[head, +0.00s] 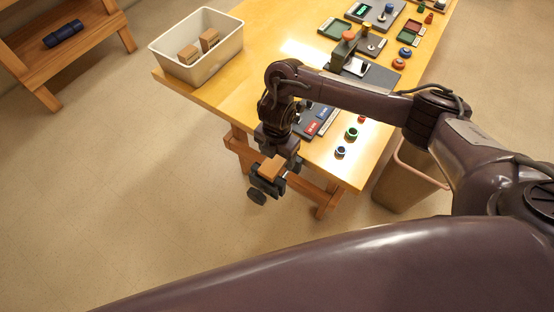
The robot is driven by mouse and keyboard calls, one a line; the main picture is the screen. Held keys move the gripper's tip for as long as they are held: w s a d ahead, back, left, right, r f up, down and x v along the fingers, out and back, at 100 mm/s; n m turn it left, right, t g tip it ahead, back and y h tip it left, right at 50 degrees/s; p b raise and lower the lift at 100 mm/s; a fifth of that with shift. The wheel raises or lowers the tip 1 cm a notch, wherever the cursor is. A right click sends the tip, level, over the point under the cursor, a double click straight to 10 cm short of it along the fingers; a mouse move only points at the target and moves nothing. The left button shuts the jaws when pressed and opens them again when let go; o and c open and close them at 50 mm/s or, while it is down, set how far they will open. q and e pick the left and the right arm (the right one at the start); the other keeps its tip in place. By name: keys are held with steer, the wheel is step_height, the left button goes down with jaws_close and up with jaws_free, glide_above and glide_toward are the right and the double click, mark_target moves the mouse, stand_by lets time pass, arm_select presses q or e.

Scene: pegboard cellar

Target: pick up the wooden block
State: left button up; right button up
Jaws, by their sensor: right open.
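Two tan, box-shaped blocks lie in the white tub (165,60): one block (209,38) to the right and another block (188,54) to the left. I cannot tell whether either is the wooden block. My right gripper (270,181) hangs low beside the table's near left edge, below the tub in the picture. It is open. An orange-brown wooden patch (271,167) shows at its jaws; I cannot tell whether this is a block or part of the table frame behind. My left gripper is out of view.
A shelf (85,50) with a dark blue roll (63,33) stands upper left. Left floor is clear.

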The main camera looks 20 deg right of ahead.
steer(key=shift+c, duration=0.3)
steer(key=c, duration=1)
